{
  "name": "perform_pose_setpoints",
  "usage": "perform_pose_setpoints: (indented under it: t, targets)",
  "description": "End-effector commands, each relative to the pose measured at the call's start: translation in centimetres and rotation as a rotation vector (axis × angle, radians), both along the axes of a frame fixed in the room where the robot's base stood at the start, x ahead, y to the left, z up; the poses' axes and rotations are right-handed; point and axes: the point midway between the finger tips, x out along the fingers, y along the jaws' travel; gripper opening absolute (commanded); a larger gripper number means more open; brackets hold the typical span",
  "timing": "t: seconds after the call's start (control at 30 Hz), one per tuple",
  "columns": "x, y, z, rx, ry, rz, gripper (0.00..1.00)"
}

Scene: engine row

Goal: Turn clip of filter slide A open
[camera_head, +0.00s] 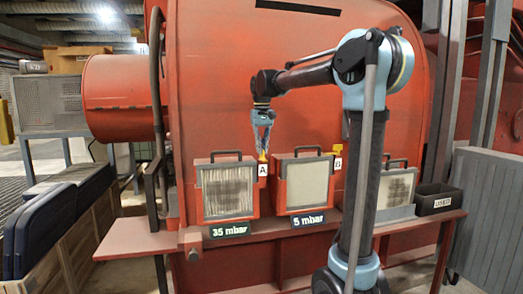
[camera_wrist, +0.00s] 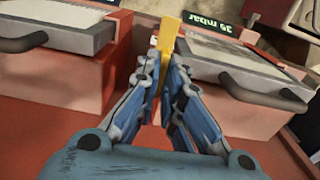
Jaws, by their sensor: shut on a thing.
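Filter slide A (camera_head: 228,191) is a red housing with a dirty, streaked grey filter face and a black top handle, above a "35 mbar" sign (camera_head: 229,230). Its yellow clip (camera_head: 262,157) is at its upper right, above the white "A" label (camera_head: 262,170). My gripper (camera_head: 262,148) comes down from above and is shut on the clip. In the wrist view the clip (camera_wrist: 171,35) sticks out past my fingertips (camera_wrist: 167,65), between two slides. The part of the clip between the fingers is hidden.
Filter slide B (camera_head: 303,186), with a cleaner face and a "5 mbar" sign (camera_head: 308,220), stands close on the right. A third filter (camera_head: 398,188) and a black bin (camera_head: 437,198) are farther right on the red shelf (camera_head: 140,240). The big red housing (camera_head: 215,90) rises behind.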

Motion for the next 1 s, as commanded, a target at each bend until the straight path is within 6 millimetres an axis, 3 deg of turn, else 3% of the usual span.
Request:
perform_pose_setpoints:
  t: [0.43,0.53,1.0]
  targets:
    - [0.12,-0.04,0.03,-0.001,-0.002,0.010,0.00]
    - [0.10,-0.04,0.03,0.000,-0.002,0.010,0.28]
    - [0.03,-0.01,0.77,-0.001,0.000,0.009,0.28]
